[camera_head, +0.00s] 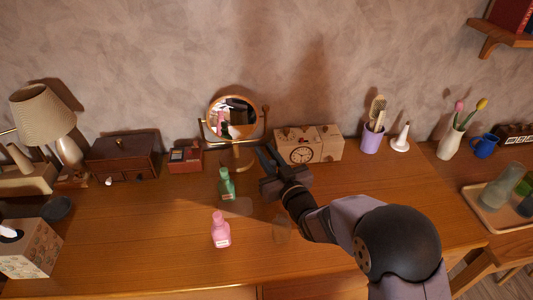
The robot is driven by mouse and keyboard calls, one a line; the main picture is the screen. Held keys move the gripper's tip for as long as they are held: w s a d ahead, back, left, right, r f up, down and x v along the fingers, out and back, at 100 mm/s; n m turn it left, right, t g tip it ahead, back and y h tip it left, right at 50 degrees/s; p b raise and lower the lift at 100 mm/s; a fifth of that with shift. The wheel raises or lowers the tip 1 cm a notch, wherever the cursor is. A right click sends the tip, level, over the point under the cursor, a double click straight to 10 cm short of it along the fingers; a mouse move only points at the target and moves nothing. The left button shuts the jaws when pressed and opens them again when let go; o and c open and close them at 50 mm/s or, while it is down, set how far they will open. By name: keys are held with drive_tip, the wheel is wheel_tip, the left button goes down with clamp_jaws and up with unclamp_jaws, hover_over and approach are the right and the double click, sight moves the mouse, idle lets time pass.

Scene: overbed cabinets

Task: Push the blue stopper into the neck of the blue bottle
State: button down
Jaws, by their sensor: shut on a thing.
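My gripper (268,158) is in front of the table mirror and the clock box, with its dark fingers pointing away to the upper left. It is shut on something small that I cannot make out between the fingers. I cannot make out a blue bottle or a blue stopper. A green bottle (227,185) stands upright on the desk, left of my gripper and apart from it. A pink bottle (221,232) with a pale label stands upright nearer the front edge.
The round mirror (233,119) and the clock box (303,149) stand close behind my gripper. A purple cup with brushes (371,139) and a blue mug (485,146) are to the right. A tissue box (28,251) is at left. The front middle of the desk (160,245) is mostly clear.

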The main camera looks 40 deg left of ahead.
drive_tip(key=shift+f+b, duration=0.65)
drive_tip(key=shift+f, duration=0.15)
drive_tip(key=c, duration=1.6)
unclamp_jaws()
drive_tip(key=shift+o, duration=0.2)
drive_tip(key=b+v, duration=0.1)
drive_tip(key=v, duration=0.6)
drive_tip(key=shift+d, duration=0.15)
